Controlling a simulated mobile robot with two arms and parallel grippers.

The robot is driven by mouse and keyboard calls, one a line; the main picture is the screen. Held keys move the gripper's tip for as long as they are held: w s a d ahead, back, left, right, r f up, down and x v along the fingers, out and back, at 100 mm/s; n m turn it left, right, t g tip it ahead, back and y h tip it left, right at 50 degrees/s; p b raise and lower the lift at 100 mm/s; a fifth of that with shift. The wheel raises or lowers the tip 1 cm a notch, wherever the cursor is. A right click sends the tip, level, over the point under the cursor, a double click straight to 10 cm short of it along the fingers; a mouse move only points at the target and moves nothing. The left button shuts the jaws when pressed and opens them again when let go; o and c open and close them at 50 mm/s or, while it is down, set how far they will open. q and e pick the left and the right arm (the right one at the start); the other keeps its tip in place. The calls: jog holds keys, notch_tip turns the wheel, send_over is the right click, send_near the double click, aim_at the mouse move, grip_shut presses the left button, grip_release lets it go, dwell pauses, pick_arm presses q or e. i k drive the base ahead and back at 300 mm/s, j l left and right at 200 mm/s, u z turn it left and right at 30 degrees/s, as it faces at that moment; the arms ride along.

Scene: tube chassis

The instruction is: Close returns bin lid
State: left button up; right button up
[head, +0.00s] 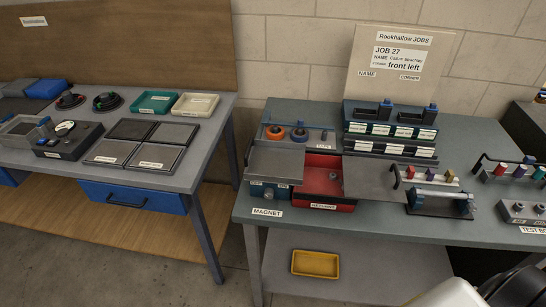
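The red bin (335,160) stands on the right-hand table, with a small white label on its front that is too small to read surely; it appears to be the returns bin. Another grey panel (275,165) lies left of the opening, over a blue-fronted bin (270,192).
A blue rack (390,130) with labelled rows stands behind the bin. Right of the grey panel are a rail with coloured clips (425,178) and a clamp-like fixture (440,203). A yellow tray (315,263) sits on the lower shelf. The table's front strip is mostly clear.

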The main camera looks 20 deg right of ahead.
aim_at(367, 179)
jog(key=z, duration=1.55)
